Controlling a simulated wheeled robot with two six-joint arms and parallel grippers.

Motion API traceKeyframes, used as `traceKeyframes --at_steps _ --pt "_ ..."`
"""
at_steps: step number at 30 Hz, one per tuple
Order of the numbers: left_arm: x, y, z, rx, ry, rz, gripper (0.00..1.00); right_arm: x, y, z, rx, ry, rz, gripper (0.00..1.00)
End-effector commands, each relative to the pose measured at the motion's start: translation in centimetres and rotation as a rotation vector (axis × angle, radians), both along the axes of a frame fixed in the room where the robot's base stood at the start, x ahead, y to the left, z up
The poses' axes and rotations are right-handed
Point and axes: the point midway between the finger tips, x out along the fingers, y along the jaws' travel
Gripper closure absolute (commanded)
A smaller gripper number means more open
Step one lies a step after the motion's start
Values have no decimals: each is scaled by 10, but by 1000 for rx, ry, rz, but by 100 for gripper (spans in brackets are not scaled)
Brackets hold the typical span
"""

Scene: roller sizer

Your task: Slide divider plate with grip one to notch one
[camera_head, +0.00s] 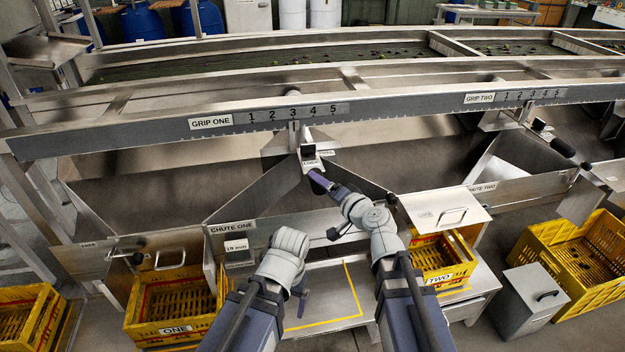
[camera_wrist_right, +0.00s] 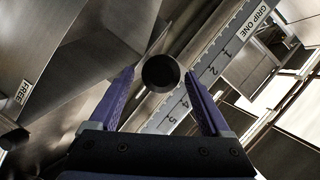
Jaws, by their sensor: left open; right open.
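The grip one carriage (camera_head: 308,150) hangs under the front rail, its stem below number 3 on the grip one scale (camera_head: 291,112). Number 1 lies further left on that scale. The slanted metal divider plate (camera_head: 262,188) runs down from the carriage toward chute one. My right gripper (camera_head: 318,180) is just below the carriage. In the right wrist view its purple fingers (camera_wrist_right: 160,98) are open, with a dark round knob (camera_wrist_right: 161,73) in the gap between them; I cannot tell whether they touch it. My left gripper (camera_head: 303,302) is open, low over the bench, pointing down, partly hidden by its arm.
Grip two (camera_head: 540,127) hangs on the same rail at the right. Yellow crates stand under chute one (camera_head: 170,318) and chute two (camera_head: 448,262). A yellow-taped bench (camera_head: 335,300) lies below my arms. The rail left of the carriage looks clear.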

Motion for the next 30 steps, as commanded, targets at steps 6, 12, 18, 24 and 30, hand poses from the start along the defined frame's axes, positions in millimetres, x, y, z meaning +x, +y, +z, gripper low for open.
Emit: traceKeyframes --at_steps 6,12,18,24,30 --pt "0 0 -9 0 0 0 12 32 18 -9 -1 0 2 19" --pt "0 0 -13 0 0 0 12 49 29 -13 1 1 2 19" --pt "0 0 -12 0 0 0 12 49 29 -12 1 1 1 19" --pt "0 0 -12 0 0 0 12 49 29 -12 1 1 1 34" --pt "0 0 -12 0 0 0 12 49 29 -13 0 1 1 57"
